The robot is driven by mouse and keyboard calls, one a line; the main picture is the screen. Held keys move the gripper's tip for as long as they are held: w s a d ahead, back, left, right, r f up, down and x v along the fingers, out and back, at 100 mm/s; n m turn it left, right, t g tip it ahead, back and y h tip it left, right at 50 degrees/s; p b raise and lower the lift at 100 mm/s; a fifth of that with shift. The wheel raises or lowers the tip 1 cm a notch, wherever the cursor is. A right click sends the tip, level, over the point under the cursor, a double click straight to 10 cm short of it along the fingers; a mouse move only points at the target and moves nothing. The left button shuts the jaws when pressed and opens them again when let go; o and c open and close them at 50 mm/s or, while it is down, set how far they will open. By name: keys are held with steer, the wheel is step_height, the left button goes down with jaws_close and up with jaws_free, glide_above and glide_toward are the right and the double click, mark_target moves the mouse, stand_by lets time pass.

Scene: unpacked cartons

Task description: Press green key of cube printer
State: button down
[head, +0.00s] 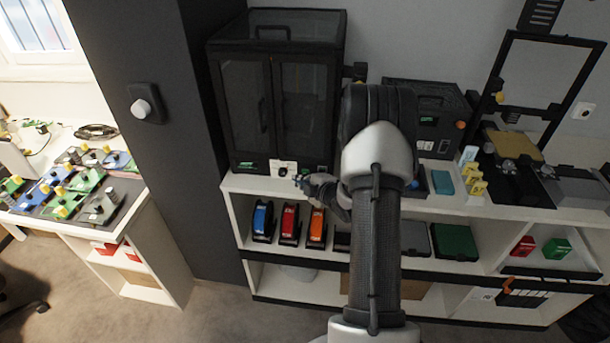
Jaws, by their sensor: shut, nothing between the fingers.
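A tall black cabinet-like printer (272,85) with two glazed doors stands on the white shelf top, left of my arm. A small green mark (247,165) shows at its lower left front, and another green spot (321,168) at its lower right front. I cannot tell which machine is the cube printer. My gripper (302,182) is shut and empty, low in front of the cabinet's right part. Contact cannot be told.
A small white piece (285,167) sits by the cabinet's base. Blue (262,221), red (289,224) and orange (317,227) items stand on the shelf below. An open-frame printer (540,90) stands at right. A dark pillar (145,130) and a cluttered table (160,215) are at left.

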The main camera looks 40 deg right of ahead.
steer(key=shift+w+d, duration=0.35)
steer(key=shift+d, duration=0.05)
stand_by(0.7)
stand_by(0.3)
steer(key=shift+s+a+b, duration=0.6)
steer(key=shift+s+a, duration=0.05)
steer(key=shift+a, duration=0.05)
steer(key=shift+a, duration=0.1)
steer(key=s+a+b, duration=0.1)
steer(key=s+a, duration=0.2)
steer(key=shift+s+a+b, duration=0.1)
steer(key=shift+a+b, duration=0.2)
steer(key=shift+b, duration=0.05)
stand_by(0.7)
